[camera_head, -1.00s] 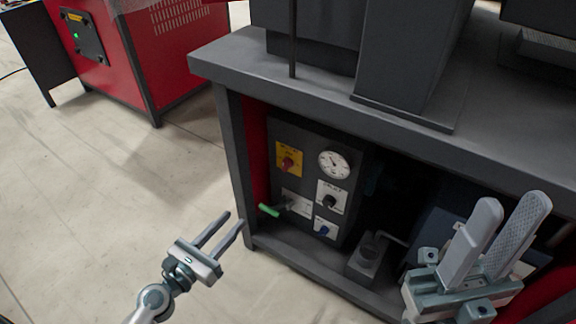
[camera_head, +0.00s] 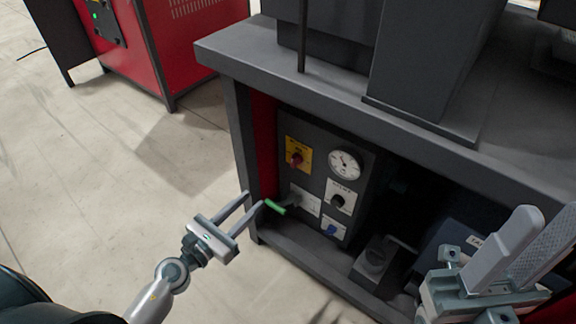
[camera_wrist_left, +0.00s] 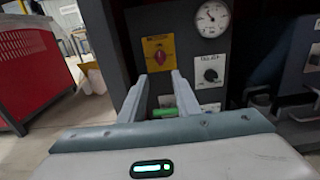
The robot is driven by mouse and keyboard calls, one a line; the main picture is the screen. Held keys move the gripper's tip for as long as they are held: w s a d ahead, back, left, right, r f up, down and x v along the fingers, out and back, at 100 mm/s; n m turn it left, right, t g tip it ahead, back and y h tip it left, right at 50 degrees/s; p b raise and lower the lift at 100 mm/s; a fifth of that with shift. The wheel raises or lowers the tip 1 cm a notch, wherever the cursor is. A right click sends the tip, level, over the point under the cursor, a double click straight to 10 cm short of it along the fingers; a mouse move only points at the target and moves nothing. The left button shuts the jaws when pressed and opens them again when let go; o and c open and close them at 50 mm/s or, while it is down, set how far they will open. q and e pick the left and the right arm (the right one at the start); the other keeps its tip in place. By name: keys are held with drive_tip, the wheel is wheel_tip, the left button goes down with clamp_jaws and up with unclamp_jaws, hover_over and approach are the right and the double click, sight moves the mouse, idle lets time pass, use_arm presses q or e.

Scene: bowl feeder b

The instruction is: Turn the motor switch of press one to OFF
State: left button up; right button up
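The press's dark control panel (camera_head: 318,160) sits under the grey bench top. It carries a red rotary switch (camera_head: 297,159) on a yellow plate, which also shows in the left wrist view (camera_wrist_left: 160,56). Which switch is the motor switch cannot be read. A round gauge (camera_head: 345,164), a black knob (camera_head: 339,201), a blue knob (camera_head: 332,230) and a green-handled lever (camera_head: 275,207) are also on the panel. My left gripper (camera_head: 254,201) is open and empty, in front of the panel, lower left of the red switch. My right gripper (camera_head: 541,238) is open and empty at the right.
The bench top (camera_head: 330,97) overhangs the panel, and a bench leg (camera_head: 243,150) stands to its left. A grey block with a rod (camera_head: 374,262) is on the lower shelf. A red machine (camera_head: 150,45) stands at the back left. The floor between is clear.

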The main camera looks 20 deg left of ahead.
sight(292, 162)
use_arm(q)
drive_tip(key=p+x, duration=0.1)
drive_tip(key=x, duration=1.5)
drive_tip(key=shift+w+d+f, duration=0.1)
drive_tip(key=shift+w, duration=0.3)
clamp_jaws()
